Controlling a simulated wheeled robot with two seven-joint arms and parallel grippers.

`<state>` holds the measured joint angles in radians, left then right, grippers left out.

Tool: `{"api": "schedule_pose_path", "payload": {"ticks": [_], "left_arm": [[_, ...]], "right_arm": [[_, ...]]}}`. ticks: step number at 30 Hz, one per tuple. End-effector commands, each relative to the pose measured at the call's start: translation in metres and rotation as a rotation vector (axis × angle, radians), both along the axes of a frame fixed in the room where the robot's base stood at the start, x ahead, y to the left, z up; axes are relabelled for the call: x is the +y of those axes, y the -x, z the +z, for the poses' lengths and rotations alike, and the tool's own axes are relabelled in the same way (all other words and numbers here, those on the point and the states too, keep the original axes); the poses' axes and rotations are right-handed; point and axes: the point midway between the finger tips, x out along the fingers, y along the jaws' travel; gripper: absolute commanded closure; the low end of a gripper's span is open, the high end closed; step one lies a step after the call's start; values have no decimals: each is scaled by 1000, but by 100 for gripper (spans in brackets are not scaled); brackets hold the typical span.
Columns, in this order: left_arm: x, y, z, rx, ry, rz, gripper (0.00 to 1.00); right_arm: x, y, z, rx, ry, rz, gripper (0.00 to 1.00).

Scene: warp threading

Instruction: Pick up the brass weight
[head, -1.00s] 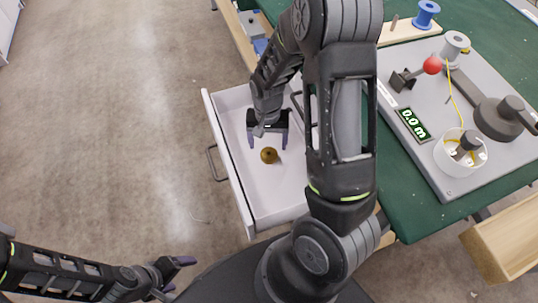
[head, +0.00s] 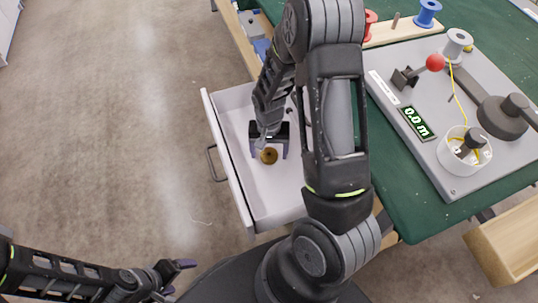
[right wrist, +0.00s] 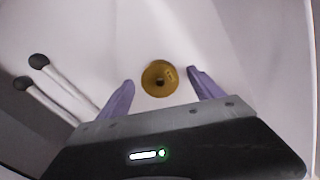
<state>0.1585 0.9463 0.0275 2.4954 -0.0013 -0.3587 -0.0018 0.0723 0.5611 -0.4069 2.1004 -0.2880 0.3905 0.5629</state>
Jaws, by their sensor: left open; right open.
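The brass weight (head: 269,156) is a small round golden disc with a dark centre, lying on the floor of the open white drawer (head: 262,207). It also shows in the right wrist view (right wrist: 159,78), just ahead of and between the two purple fingertips. My right gripper (head: 269,155) is open above the weight, with a finger on either side; the fingers (right wrist: 160,82) do not touch it in the wrist view. My left gripper (head: 178,277) is open and empty at the lower left, over the floor, away from the drawer.
The green table (head: 405,205) stands to the right, bearing a grey board with a red-knobbed lever (head: 435,62), a white cup (head: 463,146) and a display reading 0.0 m. Spools stand at the back. A wooden box (head: 505,240) is at lower right. My right arm hides part of the drawer.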

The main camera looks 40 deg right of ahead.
Motion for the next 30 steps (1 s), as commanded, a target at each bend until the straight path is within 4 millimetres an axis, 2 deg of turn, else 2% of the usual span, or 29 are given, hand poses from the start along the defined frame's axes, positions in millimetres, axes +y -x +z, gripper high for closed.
{"api": "schedule_pose_path", "payload": {"ticks": [9, 30], "left_arm": [[0, 0, 0, 0, 0, 0, 19], [0, 0, 0, 0, 0, 0, 19]], "right_arm": [[0, 0, 0, 0, 0, 0, 26], [0, 0, 0, 0, 0, 0, 83]]}}
